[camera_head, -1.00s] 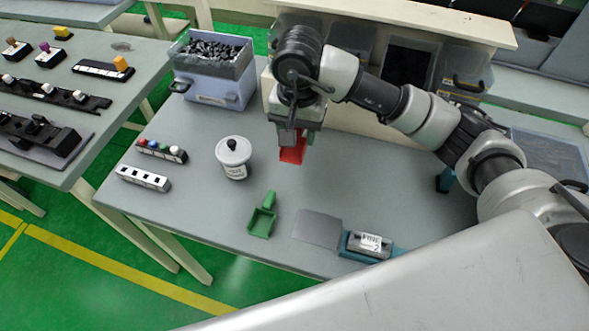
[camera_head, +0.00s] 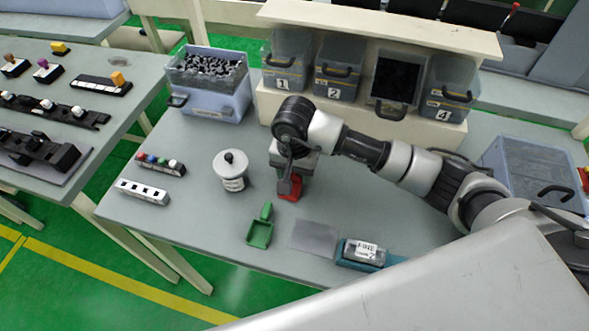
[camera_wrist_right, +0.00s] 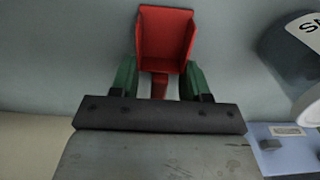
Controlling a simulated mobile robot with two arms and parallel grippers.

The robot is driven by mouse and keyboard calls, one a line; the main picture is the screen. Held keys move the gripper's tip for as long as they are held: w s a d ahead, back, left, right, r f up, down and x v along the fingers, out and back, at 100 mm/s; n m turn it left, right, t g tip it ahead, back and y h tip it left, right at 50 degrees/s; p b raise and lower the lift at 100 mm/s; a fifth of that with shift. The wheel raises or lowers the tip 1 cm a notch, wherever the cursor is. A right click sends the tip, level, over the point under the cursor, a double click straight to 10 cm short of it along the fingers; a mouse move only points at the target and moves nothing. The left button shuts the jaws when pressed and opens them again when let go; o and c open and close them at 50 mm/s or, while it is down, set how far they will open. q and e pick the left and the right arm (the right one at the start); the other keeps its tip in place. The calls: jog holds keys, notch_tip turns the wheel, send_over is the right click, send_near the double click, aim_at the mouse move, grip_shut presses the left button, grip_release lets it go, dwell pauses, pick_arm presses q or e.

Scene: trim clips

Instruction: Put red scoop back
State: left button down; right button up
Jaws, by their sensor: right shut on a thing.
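The red scoop (camera_head: 290,189) is in my right gripper (camera_head: 288,178), low over the grey table, right of the white lidded jar. In the right wrist view the red scoop (camera_wrist_right: 166,38) points away, with its handle between the two green fingers of my right gripper (camera_wrist_right: 160,82). I cannot tell whether the scoop touches the table. A green scoop (camera_head: 260,228) lies on the table nearer the front. My left gripper is not in view.
The white jar (camera_head: 231,170) stands left of my gripper. A grey bin of dark clips (camera_head: 209,82) and numbered clear bins (camera_head: 337,68) stand behind. A grey mat (camera_head: 315,235) and a teal holder with a labelled box (camera_head: 361,254) lie in front.

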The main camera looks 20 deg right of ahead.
jog(key=shift+f+b, duration=0.15)
jog(key=shift+b, duration=0.15)
jog(key=o, duration=0.9)
jog(key=shift+o, duration=0.2)
jog(key=shift+r, duration=0.45)
notch_tip(320, 180, up, 12)
jog(key=b, duration=0.2)
jog(key=shift+f, duration=0.25)
